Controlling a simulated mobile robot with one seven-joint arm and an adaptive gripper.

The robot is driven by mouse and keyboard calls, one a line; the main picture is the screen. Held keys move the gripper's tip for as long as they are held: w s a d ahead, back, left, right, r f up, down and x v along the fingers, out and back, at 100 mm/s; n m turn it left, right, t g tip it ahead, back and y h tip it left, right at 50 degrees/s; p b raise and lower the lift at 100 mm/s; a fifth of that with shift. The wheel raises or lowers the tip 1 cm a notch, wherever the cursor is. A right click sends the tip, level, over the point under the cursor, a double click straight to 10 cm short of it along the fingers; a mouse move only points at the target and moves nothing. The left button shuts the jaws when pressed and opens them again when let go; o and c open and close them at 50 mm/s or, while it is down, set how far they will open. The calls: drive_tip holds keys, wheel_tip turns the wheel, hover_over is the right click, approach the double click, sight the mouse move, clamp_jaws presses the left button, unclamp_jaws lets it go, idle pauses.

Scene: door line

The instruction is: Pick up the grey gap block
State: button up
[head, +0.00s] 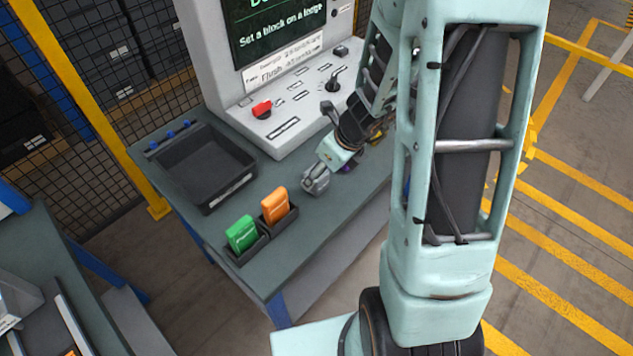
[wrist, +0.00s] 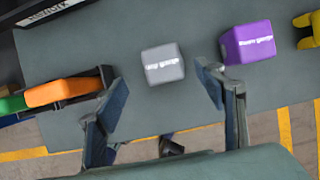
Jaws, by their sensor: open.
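The block shows ahead of the gap between the fingertips, and no contact is visible. In the head view my gripper (head: 321,172) is low over the bench, right of the orange block; the grey block is hard to tell from the fingers there.
A purple block (wrist: 248,43) lies close to the right finger. A yellow object (wrist: 308,30) is farther right. Orange (head: 275,206) and green (head: 242,233) blocks stand in dark holders at the bench's front. A black tray (head: 205,168) and a console with a red switch (head: 262,109) stand behind.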

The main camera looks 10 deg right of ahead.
sight(322, 185)
drive_tip(key=x, duration=0.2)
drive_tip(key=b+x, duration=0.1)
drive_tip(key=x, duration=0.2)
drive_tip(key=shift+w+b, duration=0.3)
drive_tip(key=shift+w, duration=0.15)
drive_tip(key=c, duration=1.4)
